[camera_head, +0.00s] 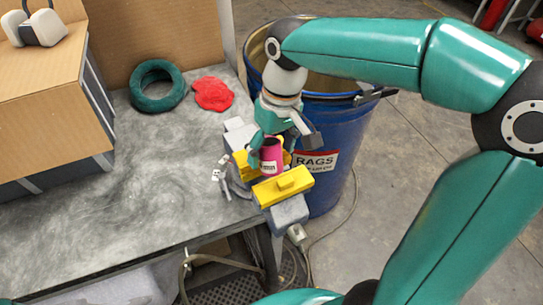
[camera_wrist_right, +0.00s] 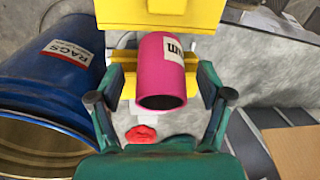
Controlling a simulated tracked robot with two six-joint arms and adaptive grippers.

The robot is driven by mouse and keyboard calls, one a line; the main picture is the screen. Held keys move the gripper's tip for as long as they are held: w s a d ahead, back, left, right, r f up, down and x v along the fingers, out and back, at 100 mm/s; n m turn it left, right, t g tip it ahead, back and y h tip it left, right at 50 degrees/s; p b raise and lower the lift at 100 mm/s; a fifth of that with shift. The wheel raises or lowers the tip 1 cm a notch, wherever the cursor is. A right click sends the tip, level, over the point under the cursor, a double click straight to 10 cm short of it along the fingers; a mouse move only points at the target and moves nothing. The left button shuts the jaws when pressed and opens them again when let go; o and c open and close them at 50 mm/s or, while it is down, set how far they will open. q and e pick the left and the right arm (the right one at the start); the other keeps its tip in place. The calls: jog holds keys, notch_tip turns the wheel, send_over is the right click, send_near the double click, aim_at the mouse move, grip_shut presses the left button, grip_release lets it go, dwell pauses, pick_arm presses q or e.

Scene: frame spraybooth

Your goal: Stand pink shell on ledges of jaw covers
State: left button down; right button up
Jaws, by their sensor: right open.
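The pink shell (camera_head: 271,161) is a hollow cylinder with a white label and a dark open end. It stands about upright between the two yellow jaw covers (camera_head: 283,186) of the vise at the table corner. In the right wrist view the shell (camera_wrist_right: 161,75) lies between the covers (camera_wrist_right: 160,13); its contact with the ledges is hidden. My right gripper (camera_head: 284,150) is open, with one finger on each side of the shell. In the right wrist view a gap shows between the shell and each finger of the gripper (camera_wrist_right: 162,92). My left gripper is not in view.
A blue rags drum (camera_head: 333,190) stands close behind and right of the vise. A dark green ring (camera_head: 144,99) and a red cloth (camera_head: 213,94) lie on the grey table (camera_head: 150,215). A cardboard-topped box (camera_head: 45,85) stands left. The table's middle is clear.

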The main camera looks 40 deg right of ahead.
jog(key=c, duration=1.4)
jog(key=shift+r, duration=0.1)
